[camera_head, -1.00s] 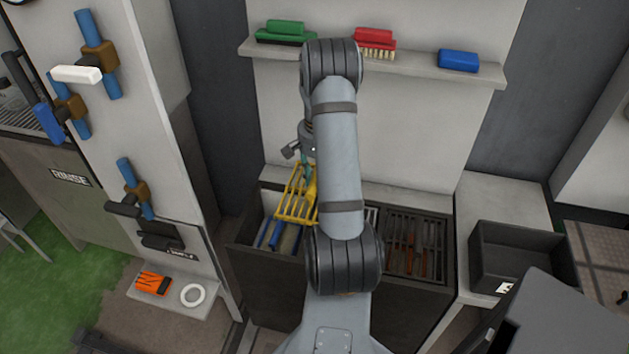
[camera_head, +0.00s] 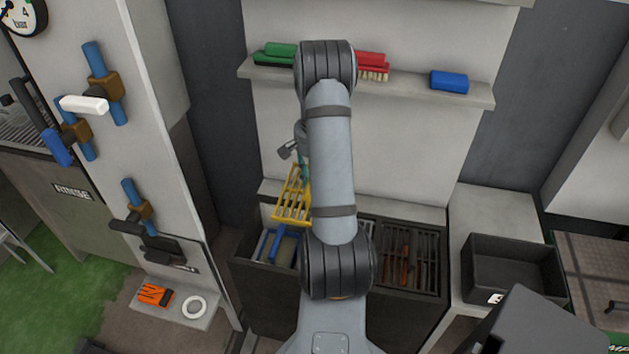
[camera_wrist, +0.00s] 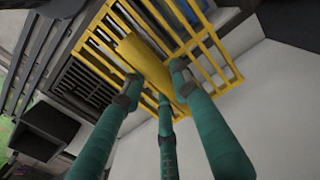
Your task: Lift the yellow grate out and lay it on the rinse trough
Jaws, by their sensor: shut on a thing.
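The yellow grate (camera_head: 292,203) hangs tilted above the left compartment of the bench, clear of the opening, partly behind my arm. The wrist view shows its bars (camera_wrist: 208,45) and a broad yellow grip plate. My gripper (camera_wrist: 157,85) has its teal fingers closed around that plate. In the head view my gripper (camera_head: 304,168) is mostly hidden by my arm. A cabinet at the left bears the label RINSE (camera_head: 73,192). A slatted surface (camera_head: 22,128) shows on top of it, partly cut off by the picture edge.
The left compartment (camera_head: 265,252) holds blue items. A dark slatted grate (camera_head: 425,255) covers the right one. A grey bin (camera_head: 510,270) stands right. A pale panel with blue-barred handles (camera_head: 135,205) stands between bench and RINSE cabinet. A shelf (camera_head: 415,94) holds brushes above.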

